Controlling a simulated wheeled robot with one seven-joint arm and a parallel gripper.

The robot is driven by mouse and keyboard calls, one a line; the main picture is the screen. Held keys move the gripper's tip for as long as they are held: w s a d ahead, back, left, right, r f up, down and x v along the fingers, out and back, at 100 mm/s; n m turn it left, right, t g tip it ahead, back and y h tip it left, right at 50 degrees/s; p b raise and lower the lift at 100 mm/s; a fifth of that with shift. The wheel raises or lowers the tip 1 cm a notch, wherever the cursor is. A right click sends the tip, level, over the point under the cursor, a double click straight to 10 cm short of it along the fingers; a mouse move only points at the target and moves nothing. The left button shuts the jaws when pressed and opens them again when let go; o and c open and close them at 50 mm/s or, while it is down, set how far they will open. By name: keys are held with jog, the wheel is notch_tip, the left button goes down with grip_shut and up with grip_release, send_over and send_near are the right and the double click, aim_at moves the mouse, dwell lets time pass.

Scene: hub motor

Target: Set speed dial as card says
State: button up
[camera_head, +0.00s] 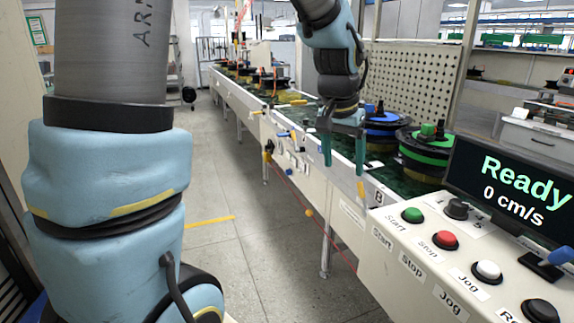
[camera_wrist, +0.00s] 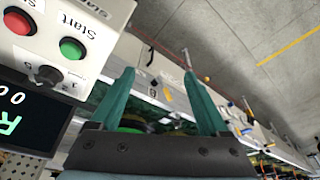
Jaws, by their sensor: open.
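The speed dial is a small black knob (camera_head: 456,209) on the white control panel (camera_head: 400,240), beside the green button. In the wrist view the dial (camera_wrist: 48,75) is at the left, with small numbers around it; its exact setting is too small to tell. My gripper (camera_head: 343,165) is open and empty, above the conveyor's near edge, beyond and left of the panel. Its two teal fingers (camera_wrist: 157,65) stand apart in the wrist view, well to the right of the dial. I cannot make out a card with a readable speed.
The screen (camera_head: 515,185) reads Ready and 0 cm/s. Green (camera_head: 412,215), red (camera_head: 445,240) and white (camera_head: 487,271) buttons and a blue-tipped lever (camera_head: 558,257) are near the dial. Hub motors (camera_head: 425,150) sit on the conveyor. The floor (camera_head: 250,260) on the left is clear.

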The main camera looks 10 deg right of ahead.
jog(key=a+f+n+y+p, duration=0.1)
jog(key=a+n+p, duration=0.1)
jog(key=a, duration=1)
jog(key=shift+w+f+n, duration=0.25)
jog(key=shift+f+n, duration=0.15)
jog(key=shift+n, duration=0.2)
jog(key=shift+a, duration=0.15)
jog(key=s+a+f+n, duration=0.2)
jog(key=a, duration=0.4)
jog(key=s+a+f+n+y, duration=0.1)
jog(key=s+a+f+n, duration=0.1)
jog(key=a, duration=0.5)
jog(key=shift+s+a+f+g, duration=0.15)
jog(key=shift+s+f+g, duration=0.25)
jog(key=shift+s, duration=0.35)
jog(key=shift+o, duration=0.3)
jog(key=shift+r, duration=0.1)
